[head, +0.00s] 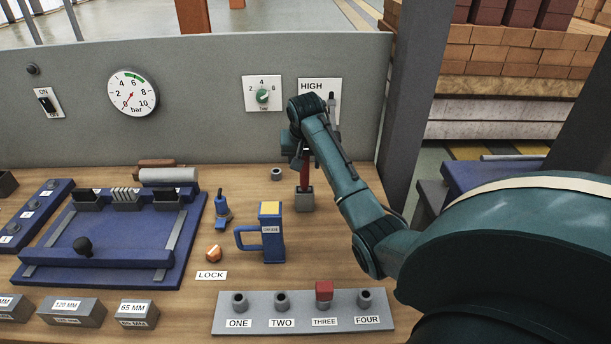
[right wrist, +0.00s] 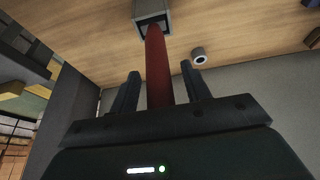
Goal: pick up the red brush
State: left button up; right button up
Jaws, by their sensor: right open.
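The red brush (head: 305,174) stands upright in a small grey holder (head: 304,201) on the wooden bench. Its red handle (right wrist: 158,62) also shows in the right wrist view, rising out of the holder (right wrist: 151,12). My right gripper (head: 298,152) is over the brush in the head view. In the right wrist view the right gripper (right wrist: 160,70) is open, with one finger on either side of the handle and gaps showing between. The brush's lower end is hidden in the holder. My left gripper is not in view.
A blue grease can (head: 271,243) stands in front of the holder, left of it. A numbered grey strip (head: 262,324) lies at the front. Bare bench surrounds the holder.

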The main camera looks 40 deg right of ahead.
grip_shut()
dwell(0.5)
jog(key=shift+r, duration=0.1)
